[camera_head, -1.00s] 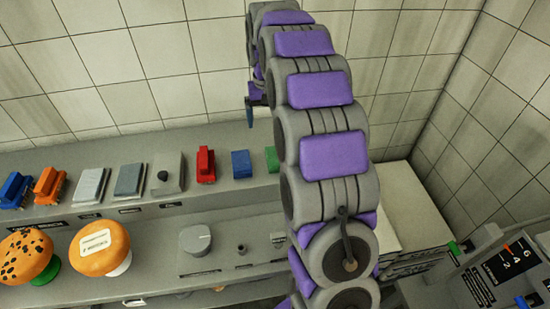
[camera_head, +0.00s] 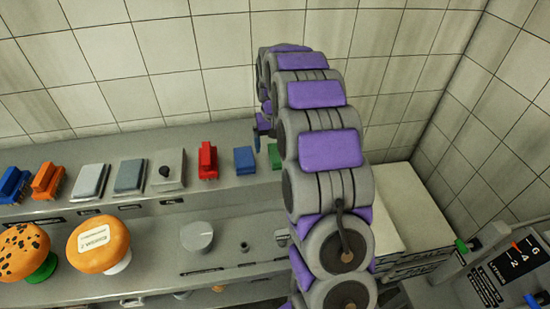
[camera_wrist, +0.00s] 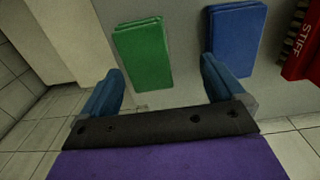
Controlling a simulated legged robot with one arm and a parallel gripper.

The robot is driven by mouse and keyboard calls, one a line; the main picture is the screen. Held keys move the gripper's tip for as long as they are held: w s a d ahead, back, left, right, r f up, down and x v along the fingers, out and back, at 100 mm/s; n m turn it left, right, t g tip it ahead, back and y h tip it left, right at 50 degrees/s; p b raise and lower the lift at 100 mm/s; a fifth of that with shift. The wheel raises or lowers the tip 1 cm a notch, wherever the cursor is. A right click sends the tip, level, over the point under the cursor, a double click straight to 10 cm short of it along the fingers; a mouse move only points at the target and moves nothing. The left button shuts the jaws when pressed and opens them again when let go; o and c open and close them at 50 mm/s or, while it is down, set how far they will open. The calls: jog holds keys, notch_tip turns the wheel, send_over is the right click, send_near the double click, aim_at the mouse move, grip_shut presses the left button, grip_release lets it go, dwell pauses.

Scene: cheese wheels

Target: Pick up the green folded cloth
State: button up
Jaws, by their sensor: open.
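The green folded cloth (camera_wrist: 143,54) lies flat on the grey shelf in the wrist view, just beyond and between my fingertips. In the head view only a strip of the green cloth (camera_head: 275,155) shows beside my arm, which hides the rest. My gripper (camera_wrist: 160,78) is open and empty, with one blue finger on each side and a dark bar behind. The fingers are apart from the cloth. In the head view my gripper is mostly hidden behind the arm, with a bit of blue finger showing.
A blue folded cloth (camera_wrist: 236,38) lies just right of the green one, close to my right finger. A red brush (camera_wrist: 303,45) marked STIFF lies beyond it. In the head view several more items line the upper shelf (camera_head: 225,188). A tiled wall (camera_head: 180,60) stands behind.

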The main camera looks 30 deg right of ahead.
aim_at(278, 152)
jog(key=d+f, duration=0.1)
jog(key=d+f+b, duration=0.1)
jog(key=f, duration=0.1)
jog(key=d+f, duration=0.1)
jog(key=f, duration=0.1)
jog(key=shift+s, duration=0.15)
jog(key=shift+f, duration=0.15)
jog(key=shift+a, duration=1)
jog(key=shift+c, duration=1.3)
jog(key=shift+d, duration=0.65)
jog(key=c, duration=0.4)
jog(key=shift+d, duration=0.15)
jog(key=c, duration=0.3)
jog(key=shift+a, duration=0.5)
jog(key=shift+c, duration=0.4)
jog(key=shift+r, duration=0.25)
jog(key=r, duration=0.3)
jog(key=r+p, duration=0.1)
jog(key=r, duration=0.5)
jog(key=shift+d+p, duration=0.25)
jog(key=shift+p, duration=0.15)
jog(key=shift+a+r, duration=0.15)
jog(key=shift+r, duration=0.2)
